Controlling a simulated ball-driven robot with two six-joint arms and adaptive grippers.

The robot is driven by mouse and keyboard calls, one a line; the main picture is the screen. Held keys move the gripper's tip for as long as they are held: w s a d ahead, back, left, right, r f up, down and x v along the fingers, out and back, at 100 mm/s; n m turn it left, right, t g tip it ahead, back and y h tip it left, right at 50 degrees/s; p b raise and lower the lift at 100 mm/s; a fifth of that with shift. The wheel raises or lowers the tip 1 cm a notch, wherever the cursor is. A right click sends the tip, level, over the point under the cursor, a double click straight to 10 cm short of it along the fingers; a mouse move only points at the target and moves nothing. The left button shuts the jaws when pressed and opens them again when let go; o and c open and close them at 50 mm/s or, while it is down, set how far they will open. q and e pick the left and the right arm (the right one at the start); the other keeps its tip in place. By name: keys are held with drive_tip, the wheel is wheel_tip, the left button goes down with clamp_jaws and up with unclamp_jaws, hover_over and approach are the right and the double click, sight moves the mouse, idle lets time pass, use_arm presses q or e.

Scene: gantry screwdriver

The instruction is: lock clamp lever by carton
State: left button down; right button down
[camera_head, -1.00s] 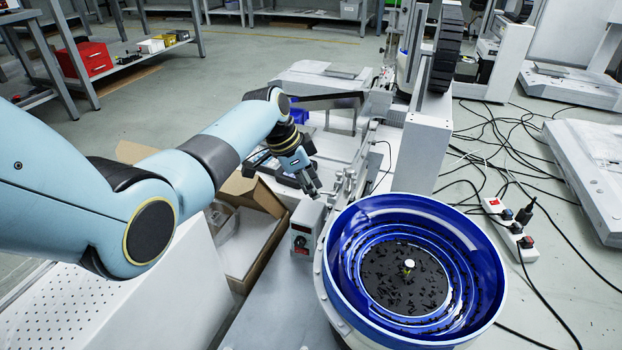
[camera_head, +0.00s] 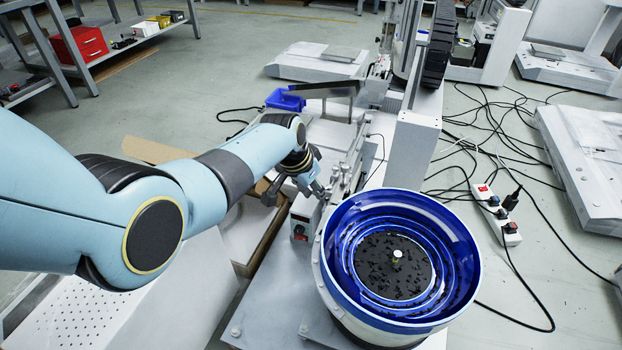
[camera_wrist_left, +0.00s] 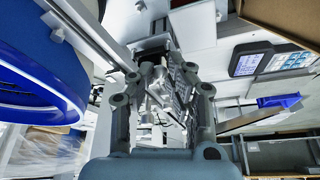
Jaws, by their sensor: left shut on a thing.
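My left gripper (camera_head: 323,193) reaches down beside the metal rail and clamp fittings (camera_head: 352,170), between the carton and the blue bowl feeder. In the left wrist view its fingers (camera_wrist_left: 160,108) are closed in on a bright metal part, which looks like the clamp lever (camera_wrist_left: 155,82). The lever is small and partly hidden by the fingers, so I cannot tell its angle. The open brown carton (camera_head: 252,268) stands left of the clamp, partly behind my left arm. My right gripper is not in view.
The blue bowl feeder (camera_head: 455,232), with dark small parts inside, stands close to the right of the gripper. A blue bin (camera_head: 285,100) lies behind. Cables and a power strip (camera_head: 497,214) are on the floor.

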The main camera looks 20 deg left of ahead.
use_arm(q)
drive_tip(key=shift+s+d+r+n+y+p, duration=0.1)
drive_tip(key=shift+d+n+y+p, duration=0.15)
drive_tip(key=shift+n, duration=0.3)
drive_tip(key=shift+s+d+n+y+p, duration=0.15)
drive_tip(key=shift+n+p, duration=0.2)
drive_tip(key=shift+n, duration=0.2)
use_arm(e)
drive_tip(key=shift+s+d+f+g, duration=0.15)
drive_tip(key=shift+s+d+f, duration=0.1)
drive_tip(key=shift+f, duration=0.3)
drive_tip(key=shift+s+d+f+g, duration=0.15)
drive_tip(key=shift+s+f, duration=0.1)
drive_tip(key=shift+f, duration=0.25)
use_arm(q)
drive_tip(key=shift+w, duration=0.1)
drive_tip(key=c, duration=1.3)
unclamp_jaws()
drive_tip(key=v, duration=1.2)
drive_tip(key=shift+s, duration=0.25)
